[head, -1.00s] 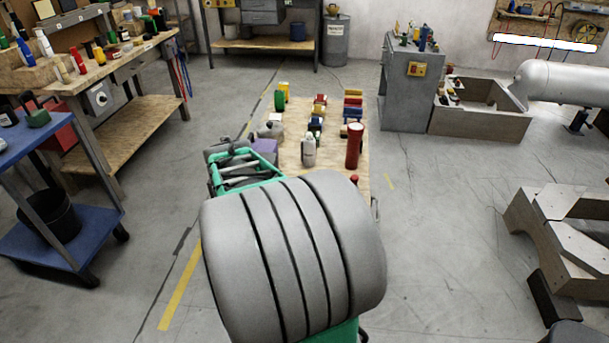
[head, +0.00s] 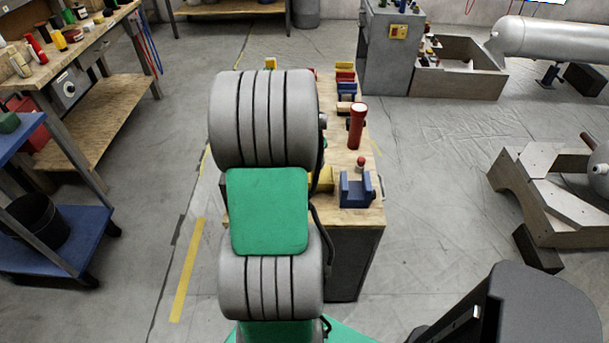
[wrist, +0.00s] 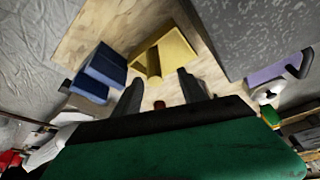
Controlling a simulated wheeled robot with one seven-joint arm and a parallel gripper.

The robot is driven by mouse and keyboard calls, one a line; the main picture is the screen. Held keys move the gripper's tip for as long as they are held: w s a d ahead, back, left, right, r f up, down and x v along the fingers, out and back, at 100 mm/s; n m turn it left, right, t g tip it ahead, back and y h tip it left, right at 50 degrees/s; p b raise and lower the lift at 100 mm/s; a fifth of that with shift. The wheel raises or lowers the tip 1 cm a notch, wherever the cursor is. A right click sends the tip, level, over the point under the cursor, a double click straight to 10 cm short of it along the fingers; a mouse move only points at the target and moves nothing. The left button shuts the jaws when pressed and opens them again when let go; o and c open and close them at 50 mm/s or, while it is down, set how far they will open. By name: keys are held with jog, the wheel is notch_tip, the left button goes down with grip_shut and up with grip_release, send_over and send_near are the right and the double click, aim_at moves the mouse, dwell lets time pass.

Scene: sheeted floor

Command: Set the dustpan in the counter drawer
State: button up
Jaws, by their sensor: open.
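In the wrist view my gripper (wrist: 160,78) is open and empty over the wooden counter top. A yellow, hollow-sided piece (wrist: 163,55) lies just beyond the fingertips, apart from them. It also shows in the head view (head: 323,180), half hidden by my arm. I cannot tell for sure whether it is the dustpan. My arm hides my gripper in the head view. The counter (head: 370,217) has a wooden top and a dark front; no open drawer is clearly visible.
A blue notched block (head: 357,192) stands right of the yellow piece. A red cylinder (head: 356,126) and several coloured items stand farther back. A workbench (head: 85,60) and a blue cart (head: 75,235) are left.

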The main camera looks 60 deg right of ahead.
jog(key=x, duration=0.4)
jog(key=s+p+x, duration=0.1)
jog(key=x, duration=0.2)
jog(key=shift+c, duration=0.2)
jog(key=shift+a, duration=0.1)
grip_shut()
jog(key=shift+w+r, duration=0.1)
dwell(0.8)
